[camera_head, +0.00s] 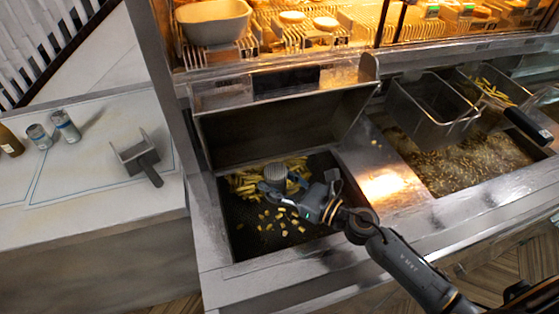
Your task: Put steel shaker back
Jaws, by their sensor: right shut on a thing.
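My right gripper (290,187) is over the fry dump station (238,215) in the middle of the view. It is shut on the steel shaker (275,172), whose round grey top shows at the fingertips above the fries. The lower part of the shaker is hard to make out behind the gripper. On the white counter (95,183) at the left stand two small cylindrical containers, a grey one (39,137) and one with a blue band (66,127). My left gripper is not in view.
A brown bottle (10,142) stands at the counter's left edge. A fry scoop (139,158) lies on the counter. Loose fries (247,183) lie in the station. Fryer baskets (432,108) are at the right. A bowl (213,22) stands on the lit rack above.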

